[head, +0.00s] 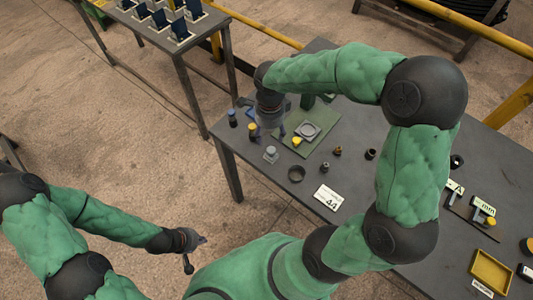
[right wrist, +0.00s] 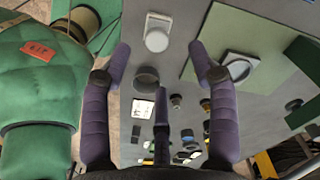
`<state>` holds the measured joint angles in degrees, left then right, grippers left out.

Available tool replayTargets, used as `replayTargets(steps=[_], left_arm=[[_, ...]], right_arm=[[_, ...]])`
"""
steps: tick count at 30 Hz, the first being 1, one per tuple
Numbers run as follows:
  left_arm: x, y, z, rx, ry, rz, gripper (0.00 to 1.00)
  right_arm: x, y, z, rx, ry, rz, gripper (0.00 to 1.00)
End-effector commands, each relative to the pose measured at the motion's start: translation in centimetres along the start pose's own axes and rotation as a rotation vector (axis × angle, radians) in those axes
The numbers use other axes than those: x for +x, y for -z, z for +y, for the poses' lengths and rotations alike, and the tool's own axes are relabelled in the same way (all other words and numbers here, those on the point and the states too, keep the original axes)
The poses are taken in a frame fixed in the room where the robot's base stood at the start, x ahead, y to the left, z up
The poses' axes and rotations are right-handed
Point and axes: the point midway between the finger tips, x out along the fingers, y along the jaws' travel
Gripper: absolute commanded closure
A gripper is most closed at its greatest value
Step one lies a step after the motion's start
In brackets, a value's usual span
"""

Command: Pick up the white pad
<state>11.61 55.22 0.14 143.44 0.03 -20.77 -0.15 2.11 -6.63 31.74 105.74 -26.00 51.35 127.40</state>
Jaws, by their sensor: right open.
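The small white pad (head: 271,154) lies on the dark table near its left edge; it also shows in the right wrist view (right wrist: 157,33), top centre, with a squarish top and a rounded end. My right gripper (head: 268,138) is above that table corner, next to the pad.
A green mat (head: 322,116) with a grey square plate (head: 308,130) and a yellow piece (head: 297,141) is right of the pad. A dark ring (head: 296,174), a label card (head: 328,197) and small bottles stand close by. A yellow tray (head: 490,271) is at lower right.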

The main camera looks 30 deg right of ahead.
Motion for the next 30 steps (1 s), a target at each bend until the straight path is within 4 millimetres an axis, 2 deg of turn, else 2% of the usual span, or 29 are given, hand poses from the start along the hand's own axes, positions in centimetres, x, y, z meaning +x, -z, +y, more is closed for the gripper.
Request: replayTargets(steps=[1,4,14,24,30], left_arm=[[0.5,0.0,-0.2,0.000,0.000,0.000,1.00],[0.9,0.1,-0.3,0.000,0.000,0.000,1.00],[1.4,0.1,-0.5,0.000,0.000,0.000,1.00],[3.2,0.1,-1.2,0.000,0.000,0.000,1.00],[3.2,0.1,-1.1,0.000,0.000,0.000,1.00]], right_arm=[[1.2,0.1,0.1,-0.001,-0.004,0.002,0.40],[2.6,0.1,0.1,-0.002,-0.003,0.002,0.40],[4.5,0.2,0.2,-0.002,-0.002,0.001,0.40],[8.8,0.5,0.9,-0.003,-0.003,0.001,0.40],[9.0,0.5,0.9,-0.003,-0.001,0.000,0.40]])
